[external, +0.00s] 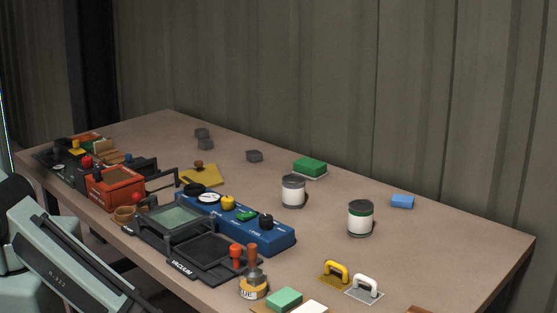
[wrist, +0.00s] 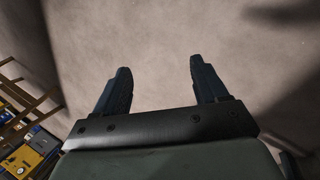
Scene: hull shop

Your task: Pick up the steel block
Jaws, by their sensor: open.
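Three small dark grey blocks lie toward the back of the table in the external view: one alone (external: 254,156), and two close together to its left, a nearer one (external: 206,144) and a farther one (external: 202,133). I cannot tell which of them is the steel block. My gripper (wrist: 160,66) is open and empty in the wrist view, with a bare, blurred surface beyond its fingers. No grey block shows there. The gripper is outside the external view, so its distance from the blocks cannot be told.
The brown table (external: 440,265) also holds a green block (external: 310,167), two cans (external: 293,191) (external: 360,218), a blue block (external: 402,201) and a yellow pad (external: 204,174). A blue control box (external: 270,237) and a red box (external: 114,188) line the near side. The back centre has free room.

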